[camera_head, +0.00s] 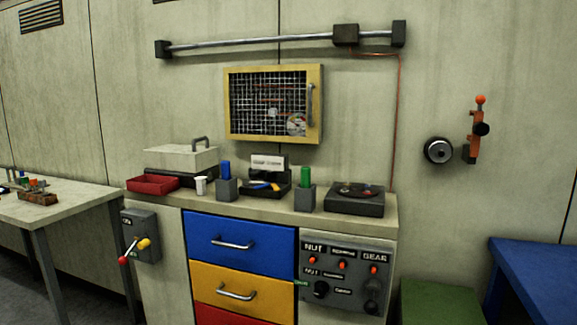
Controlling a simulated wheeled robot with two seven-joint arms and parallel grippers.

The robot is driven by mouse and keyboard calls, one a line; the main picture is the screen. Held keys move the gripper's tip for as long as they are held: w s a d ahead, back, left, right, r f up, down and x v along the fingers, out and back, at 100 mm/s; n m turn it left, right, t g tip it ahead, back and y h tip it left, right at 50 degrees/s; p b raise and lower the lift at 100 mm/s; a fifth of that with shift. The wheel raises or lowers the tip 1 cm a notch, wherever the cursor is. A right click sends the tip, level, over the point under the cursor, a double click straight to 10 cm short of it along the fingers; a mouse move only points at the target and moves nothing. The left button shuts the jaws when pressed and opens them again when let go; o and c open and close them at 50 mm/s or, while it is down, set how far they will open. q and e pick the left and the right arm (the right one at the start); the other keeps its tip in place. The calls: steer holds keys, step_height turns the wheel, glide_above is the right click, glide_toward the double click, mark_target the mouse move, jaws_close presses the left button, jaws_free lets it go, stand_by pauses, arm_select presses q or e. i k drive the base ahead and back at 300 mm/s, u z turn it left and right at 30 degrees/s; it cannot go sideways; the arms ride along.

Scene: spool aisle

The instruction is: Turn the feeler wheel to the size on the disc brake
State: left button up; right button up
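No part is clearly labelled as the feeler wheel or the disc brake, and no size can be read. A dark round disc with a pale centre (438,151) is mounted on the right wall. Beside it stands an upright orange and black lever fitting (475,130) with an orange ball on top. A dark box with a round disc on top (355,199) sits at the counter's right end. I cannot tell which of these is the wheel or the brake. Neither of my grippers is in view.
The counter (330,213) holds a red tray (152,184), a lidded pale box (180,158), and blue and green items in grey blocks. Below are drawers (238,240), a knob panel (345,280) and a crank box (140,228). A yellow mesh cabinet (230,105) hangs above.

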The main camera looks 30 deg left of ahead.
mark_target(272, 174)
steer(key=u, duration=0.55)
steer(key=i, duration=0.8)
steer(key=u, duration=0.8)
